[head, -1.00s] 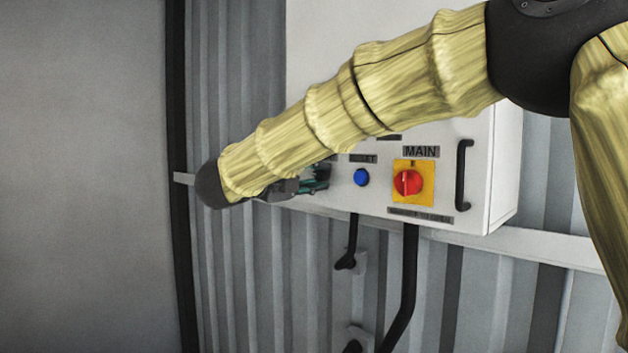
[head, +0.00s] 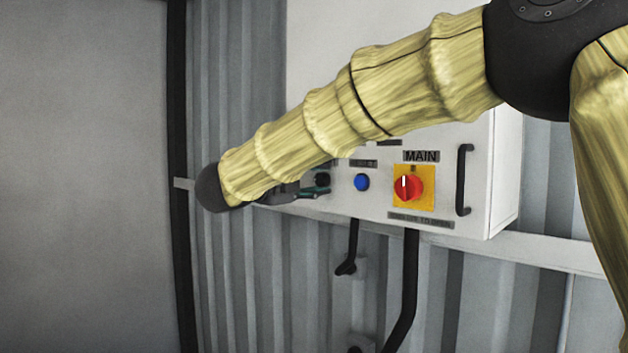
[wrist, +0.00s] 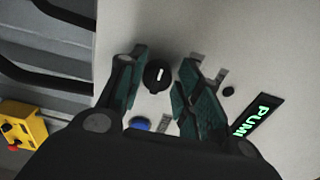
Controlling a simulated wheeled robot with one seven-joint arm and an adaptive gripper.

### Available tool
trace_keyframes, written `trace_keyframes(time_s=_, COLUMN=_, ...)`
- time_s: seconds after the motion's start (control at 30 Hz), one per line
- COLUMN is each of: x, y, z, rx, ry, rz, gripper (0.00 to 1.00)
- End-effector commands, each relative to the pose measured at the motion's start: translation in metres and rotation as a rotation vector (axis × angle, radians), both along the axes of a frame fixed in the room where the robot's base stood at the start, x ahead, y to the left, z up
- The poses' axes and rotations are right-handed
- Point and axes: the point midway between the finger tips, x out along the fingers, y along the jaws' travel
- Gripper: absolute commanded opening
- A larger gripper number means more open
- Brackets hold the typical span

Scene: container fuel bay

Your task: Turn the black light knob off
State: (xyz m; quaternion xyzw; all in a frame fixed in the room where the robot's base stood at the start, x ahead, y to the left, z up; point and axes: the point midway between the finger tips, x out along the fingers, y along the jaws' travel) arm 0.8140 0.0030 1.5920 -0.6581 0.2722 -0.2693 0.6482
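The black light knob (wrist: 157,75) sits on the white control box and has a pale pointer mark. In the wrist view it lies between and just beyond my gripper's (wrist: 160,85) two green-padded fingers, which are apart. In the head view the black knob (head: 322,180) shows just beside the fingertips of my gripper (head: 312,193), partly under my arm. The gripper is open and empty. I cannot tell whether a finger touches the knob.
On the white box (head: 505,165) are a blue button (head: 362,182), a red MAIN switch (head: 408,188) on a yellow plate and a black handle (head: 463,180). A lit "PUM" label (wrist: 256,115) and a yellow box (wrist: 22,125) show in the wrist view. Black conduits run below.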

Motion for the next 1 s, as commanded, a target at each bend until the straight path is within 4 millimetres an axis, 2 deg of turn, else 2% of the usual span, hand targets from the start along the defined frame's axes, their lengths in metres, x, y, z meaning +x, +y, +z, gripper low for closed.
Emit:
trace_keyframes(time_s=0.47, x=-0.003, y=0.004, z=-0.001, rx=0.0, ry=0.001, rz=0.001, gripper=0.5)
trace_keyframes(time_s=0.67, x=-0.022, y=0.023, z=0.0, rx=-0.001, ry=0.001, rz=0.003, gripper=0.5)
trace_keyframes(time_s=1.0, x=-0.065, y=0.065, z=0.0, rx=0.0, ry=0.0, rz=0.002, gripper=0.5)
